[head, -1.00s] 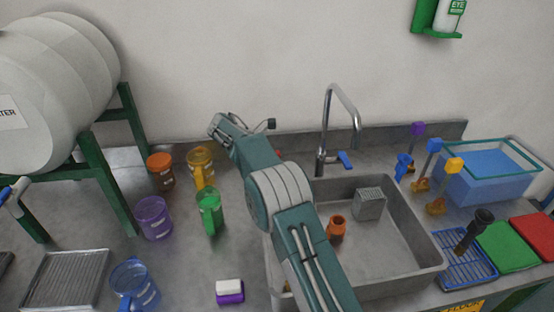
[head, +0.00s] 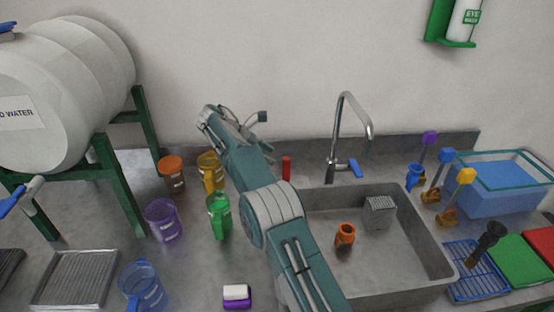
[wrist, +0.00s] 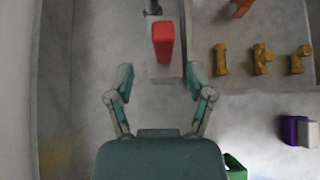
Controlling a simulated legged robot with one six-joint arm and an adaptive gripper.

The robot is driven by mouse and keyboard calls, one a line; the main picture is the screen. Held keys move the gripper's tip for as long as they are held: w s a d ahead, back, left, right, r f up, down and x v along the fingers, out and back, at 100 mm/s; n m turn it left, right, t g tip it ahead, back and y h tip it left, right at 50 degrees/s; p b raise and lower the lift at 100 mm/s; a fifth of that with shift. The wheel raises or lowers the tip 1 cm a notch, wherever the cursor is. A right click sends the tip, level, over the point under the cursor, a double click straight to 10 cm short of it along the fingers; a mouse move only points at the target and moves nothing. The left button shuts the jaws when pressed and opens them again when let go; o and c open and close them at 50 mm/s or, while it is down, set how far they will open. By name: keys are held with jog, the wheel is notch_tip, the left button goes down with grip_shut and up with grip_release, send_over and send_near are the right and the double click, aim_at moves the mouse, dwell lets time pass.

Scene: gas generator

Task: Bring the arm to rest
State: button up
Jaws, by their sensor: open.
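My gripper (wrist: 160,85) is open in the wrist view, its two fingers spread apart with nothing between them. A red block-like object (wrist: 163,42) lies beyond the fingertips there, apart from them. In the head view my arm reaches up from the bottom past the left side of the sink, with its end near the back wall. The fingers are not clear in the head view. A slim red object (head: 286,168) stands just right of the arm, behind the sink's left edge.
The sink (head: 420,245) with its faucet (head: 337,135) lies right of the arm. An orange cup (head: 345,235) is inside it. Green (head: 219,215), yellow (head: 211,172), purple (head: 163,220) and blue (head: 143,287) mugs stand left. A purple-white sponge (head: 236,296) lies in front.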

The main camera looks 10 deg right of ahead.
jog(key=shift+a+r, duration=0.3)
jog(key=shift+a, duration=0.05)
jog(key=s+d+r+m+t+y, duration=0.1)
jog(key=s+d+r+m+y, duration=0.3)
jog(key=s+r, duration=0.4)
jog(key=s+d+r+m+t+y, duration=0.1)
jog(key=s+d+r+m+y, duration=0.1)
jog(key=s+d+r+m, duration=0.35)
jog(key=s+f+m+t+y, duration=0.1)
jog(key=s+f+m, duration=0.1)
jog(key=s, duration=0.7)
jog(key=s+d+f+m+t+y, duration=0.1)
jog(key=s+f+m, duration=0.1)
jog(key=s, duration=0.8)
jog(key=s+f+m+t+y, duration=0.1)
jog(key=s+m, duration=0.3)
jog(key=s, duration=0.6)
jog(key=shift+d+f+t+y, duration=0.35)
jog(key=shift+f+y, duration=0.1)
jog(key=shift+y, duration=0.15)
jog(key=shift+m, duration=0.25)
